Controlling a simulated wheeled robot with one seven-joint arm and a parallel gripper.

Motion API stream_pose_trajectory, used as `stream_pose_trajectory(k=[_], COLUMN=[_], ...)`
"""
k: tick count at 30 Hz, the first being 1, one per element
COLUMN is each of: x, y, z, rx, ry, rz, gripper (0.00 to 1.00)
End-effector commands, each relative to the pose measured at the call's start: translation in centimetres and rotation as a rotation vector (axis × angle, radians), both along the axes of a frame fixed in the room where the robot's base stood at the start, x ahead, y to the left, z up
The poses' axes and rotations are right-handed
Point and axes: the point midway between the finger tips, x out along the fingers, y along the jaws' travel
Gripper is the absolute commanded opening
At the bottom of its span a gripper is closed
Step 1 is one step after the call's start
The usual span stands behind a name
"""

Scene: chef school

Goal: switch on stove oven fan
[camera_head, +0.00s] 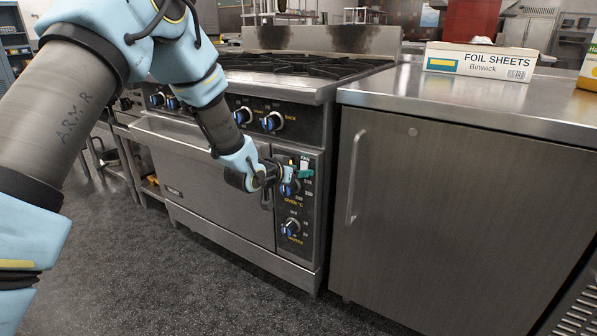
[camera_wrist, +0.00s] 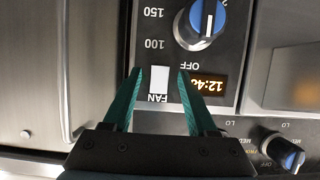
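The stove (camera_head: 218,172) stands left of centre in the head view, with a dark control panel (camera_head: 307,215) on its right front. In the wrist view the panel appears upside down. A small white rocker switch (camera_wrist: 160,80) sits by the label FAN. My gripper (camera_wrist: 159,73) has its two green fingers apart, one on each side of the switch in the picture, with nothing held. I cannot tell whether the fingertips touch the panel.
An oven knob (camera_wrist: 201,22) and a lit clock display (camera_wrist: 211,85) lie close to the switch. A lower knob (camera_head: 291,227) is on the panel. Burner knobs (camera_head: 272,121) line the front above. A steel cabinet (camera_head: 440,215) stands to the right, with a foil box (camera_head: 480,62) on top.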

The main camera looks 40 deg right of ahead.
Motion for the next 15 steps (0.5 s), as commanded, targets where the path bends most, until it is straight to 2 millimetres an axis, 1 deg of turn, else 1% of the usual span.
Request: stream_pose_trajectory(k=[1,2,12,15], x=[0.00,0.00,-0.01,0.00], y=[0.01,0.01,0.02,0.02], z=[0.01,0.01,0.03,0.04], rx=[0.000,0.000,0.000,-0.001], ry=[0.000,0.000,0.000,0.000], rz=[0.000,0.000,0.000,0.000], gripper=[0.51,0.48,0.09,0.00])
